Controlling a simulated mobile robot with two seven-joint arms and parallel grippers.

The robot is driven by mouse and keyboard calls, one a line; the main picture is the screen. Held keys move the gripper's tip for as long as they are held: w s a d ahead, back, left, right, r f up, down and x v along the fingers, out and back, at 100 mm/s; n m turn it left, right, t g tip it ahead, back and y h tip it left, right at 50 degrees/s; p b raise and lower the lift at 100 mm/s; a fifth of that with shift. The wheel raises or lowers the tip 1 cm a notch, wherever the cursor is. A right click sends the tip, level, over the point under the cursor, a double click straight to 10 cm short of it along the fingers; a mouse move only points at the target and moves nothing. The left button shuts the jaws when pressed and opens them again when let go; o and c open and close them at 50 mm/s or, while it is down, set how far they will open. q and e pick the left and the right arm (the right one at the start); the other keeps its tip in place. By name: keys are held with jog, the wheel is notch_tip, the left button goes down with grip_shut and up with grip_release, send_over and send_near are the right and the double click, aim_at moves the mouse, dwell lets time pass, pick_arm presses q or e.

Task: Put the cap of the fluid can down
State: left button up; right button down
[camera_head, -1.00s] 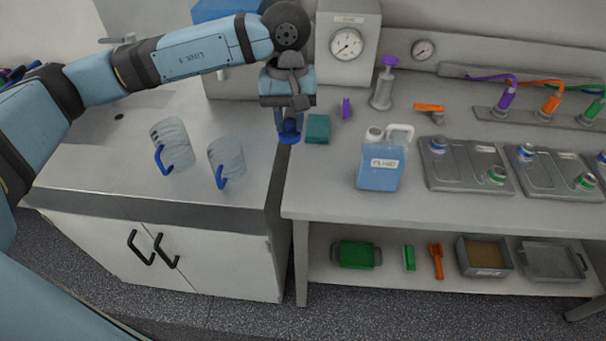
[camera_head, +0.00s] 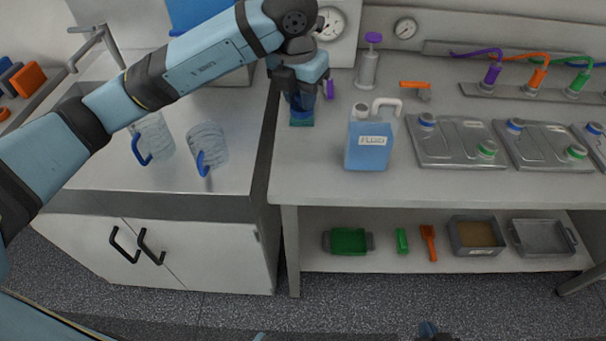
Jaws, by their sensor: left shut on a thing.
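The fluid can (camera_head: 369,152) is a blue, labelled can with a white handle, standing on the workbench right of my left gripper. Its white neck shows no cap. My left gripper (camera_head: 300,97) points down at the left end of the workbench and is shut on the blue cap (camera_head: 301,107), which is mostly hidden by the fingers. Just below it in the picture lies a teal block (camera_head: 302,122). I cannot tell whether the cap touches the block or the bench.
A purple-topped pump bottle (camera_head: 367,65), a small purple item (camera_head: 329,90) and an orange-handled tool (camera_head: 415,86) stand behind the can. Battery trays (camera_head: 455,147) lie to the right. Two clear jugs (camera_head: 207,143) stand on the left counter. The bench front between is clear.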

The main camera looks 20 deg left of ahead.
aim_at(303, 173)
pick_arm(q)
jog(key=shift+w+d+f+n, duration=0.1)
jog(key=shift+f+n, duration=0.1)
jog(key=shift+n, duration=0.5)
notch_tip(303, 173, down, 20)
jog(key=shift+r, duration=0.15)
jog(key=shift+f, duration=0.2)
jog(key=o, duration=0.9)
jog(key=shift+r, duration=0.1)
